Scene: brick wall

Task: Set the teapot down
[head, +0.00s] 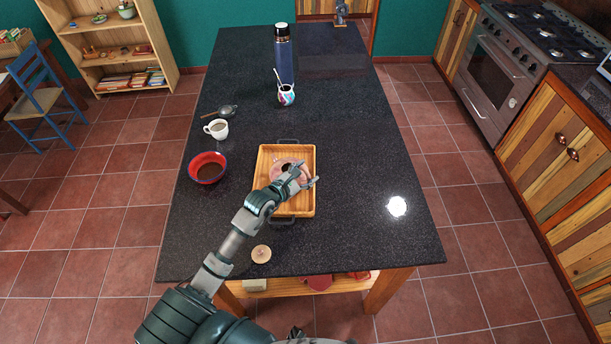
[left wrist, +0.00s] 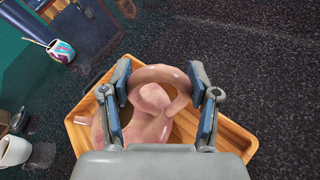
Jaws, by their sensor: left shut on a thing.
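The pinkish clay teapot (head: 281,166) is over the wooden tray (head: 309,205) in the head view, partly hidden by my left gripper (head: 306,176). Its top shows a dark round opening. In the left wrist view the teapot (left wrist: 152,100) lies between the two fingers of my left gripper (left wrist: 159,72), which is shut on it, with a curved pink part across the gap. I cannot tell whether its base touches the tray. My right gripper is not in view.
A small round tan disc (head: 261,254) lies in front of the tray. A red bowl (head: 207,167), white cup (head: 216,129) and strainer (head: 228,111) stand left. A patterned gourd cup (head: 286,95) and blue flask (head: 284,58) stand behind. The dark counter (head: 365,150) is clear at right.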

